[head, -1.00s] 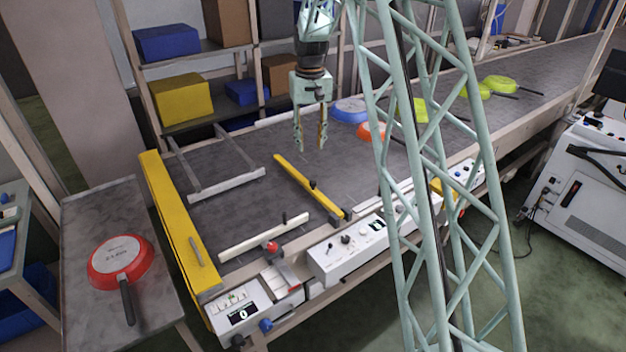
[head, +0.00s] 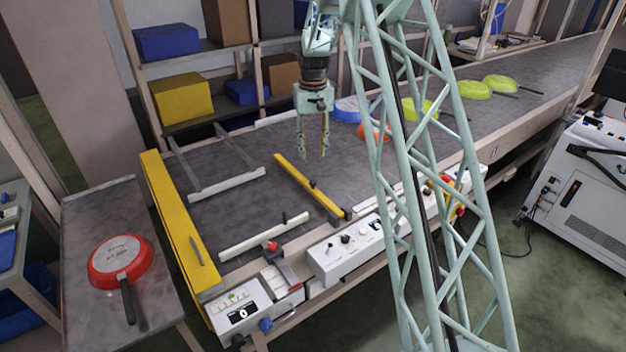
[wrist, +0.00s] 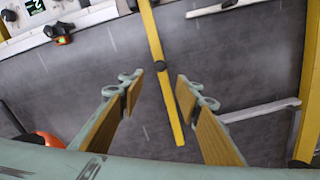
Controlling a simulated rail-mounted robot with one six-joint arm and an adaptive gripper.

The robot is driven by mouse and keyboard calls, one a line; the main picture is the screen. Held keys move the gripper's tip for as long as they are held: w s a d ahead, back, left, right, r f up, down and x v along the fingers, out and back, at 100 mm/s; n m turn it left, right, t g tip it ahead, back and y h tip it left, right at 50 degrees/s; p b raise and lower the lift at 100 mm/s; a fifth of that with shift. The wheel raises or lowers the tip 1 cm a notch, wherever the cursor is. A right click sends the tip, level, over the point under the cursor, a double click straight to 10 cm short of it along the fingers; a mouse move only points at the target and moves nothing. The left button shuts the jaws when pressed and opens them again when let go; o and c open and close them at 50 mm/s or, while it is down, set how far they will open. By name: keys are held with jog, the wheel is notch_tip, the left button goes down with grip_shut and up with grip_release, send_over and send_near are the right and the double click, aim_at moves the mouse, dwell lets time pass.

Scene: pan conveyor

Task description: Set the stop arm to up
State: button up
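A yellow bar with a dark knob (head: 296,173), which looks like the stop arm, lies low and slanted across the near half of the conveyor belt (head: 240,205). Its near end meets a dark mount at the belt's front edge. In the wrist view the yellow bar (wrist: 168,95) runs between the fingers, seen beyond them. My gripper (head: 314,157) is open and empty, pointing down above the belt, a little behind and right of the bar in the head view. In the wrist view my gripper (wrist: 155,85) shows both fingers spread apart, not touching the bar.
A white bar (head: 262,237) and a control box (head: 343,251) are at the front edge. Several pans, including an orange one (head: 370,131) and a blue one (head: 349,108), are farther along the belt. A red pan (head: 120,258) lies on the left side table.

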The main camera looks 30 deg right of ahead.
aim_at(313, 181)
jog(key=shift+f+b, duration=0.5)
jog(key=shift+f, duration=6.25)
grip_shut()
